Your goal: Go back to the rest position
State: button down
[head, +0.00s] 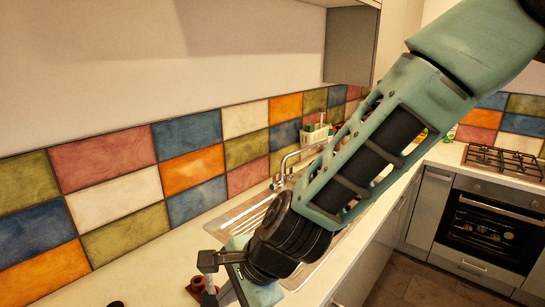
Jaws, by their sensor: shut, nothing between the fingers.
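My gripper (238,283) hangs over the pale worktop at the bottom of the head view, at the end of my teal and black arm. It points down, is shut and holds nothing that I can see. Its fingertips are hard to make out near the lower edge of the picture. My arm is stretched from the upper right to the lower middle and hides part of the sink and worktop.
A reddish-brown object (198,286) stands on the worktop (150,270) close to my gripper. A dark object (117,303) is cut off at the bottom edge. Behind are a tap (281,170) and a white rack (315,136). A hob (505,162) and oven (492,225) stand right.

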jog(key=s+d+f+n+g+h+b, duration=0.1)
jog(key=s+d+f+n+h+b, duration=0.2)
jog(key=d+n, duration=0.6)
jog(key=s+d+f+n+h+b, duration=0.2)
jog(key=s+d+n+b, duration=0.6)
jog(key=d, duration=0.5)
jog(key=shift+s+f+n+g+h, duration=0.4)
jog(key=shift+s+f+n, duration=0.45)
jog(key=shift+s, duration=0.4)
jog(key=shift+a, duration=0.15)
